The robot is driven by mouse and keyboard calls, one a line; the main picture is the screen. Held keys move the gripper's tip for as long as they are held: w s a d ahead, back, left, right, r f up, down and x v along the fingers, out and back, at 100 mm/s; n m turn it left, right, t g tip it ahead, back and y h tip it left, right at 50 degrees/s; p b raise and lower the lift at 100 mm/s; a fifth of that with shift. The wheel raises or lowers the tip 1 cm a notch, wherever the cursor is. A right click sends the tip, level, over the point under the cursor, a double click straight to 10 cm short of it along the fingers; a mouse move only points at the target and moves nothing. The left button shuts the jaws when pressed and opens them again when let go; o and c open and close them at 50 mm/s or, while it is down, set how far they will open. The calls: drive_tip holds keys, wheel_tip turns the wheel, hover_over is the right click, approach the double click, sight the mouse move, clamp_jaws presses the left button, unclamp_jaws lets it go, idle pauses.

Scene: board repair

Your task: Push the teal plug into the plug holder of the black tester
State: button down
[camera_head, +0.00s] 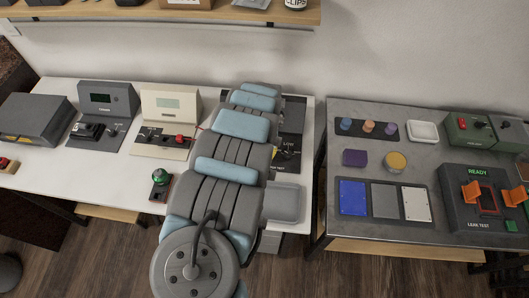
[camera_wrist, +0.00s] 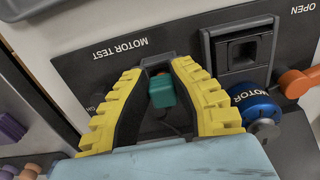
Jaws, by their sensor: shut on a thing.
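The black tester (camera_wrist: 95,65) fills much of the wrist view, with "MOTOR TEST" upside down on its panel. In the head view its dark panel (camera_head: 291,118) shows only partly behind my arm. My gripper (camera_wrist: 158,70), with yellow-backed, black-padded fingers, is shut on the small teal plug (camera_wrist: 161,91). A small dark bracket (camera_wrist: 157,62) stands at the fingertips, just beyond the plug; I cannot tell whether they touch. A black block with a square recess (camera_wrist: 243,52) sits on the panel to the right.
Right of my fingers are a blue motor (camera_wrist: 256,110) and an orange lever (camera_wrist: 297,82). In the head view, a grey tray (camera_head: 286,203) is beside my arm. Other testers (camera_head: 108,103) stand left on the white table (camera_head: 40,172). A grey table (camera_head: 330,215) with parts is right.

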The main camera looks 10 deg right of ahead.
drive_tip(key=shift+f, duration=0.5)
idle(0.4)
drive_tip(key=c, duration=0.6)
unclamp_jaws()
drive_tip(key=shift+c, duration=0.2)
drive_tip(key=shift+r+p, duration=1.4)
drive_tip(key=shift+r, duration=0.25)
drive_tip(key=shift+r+p, duration=2.6)
drive_tip(key=shift+r, duration=0.35)
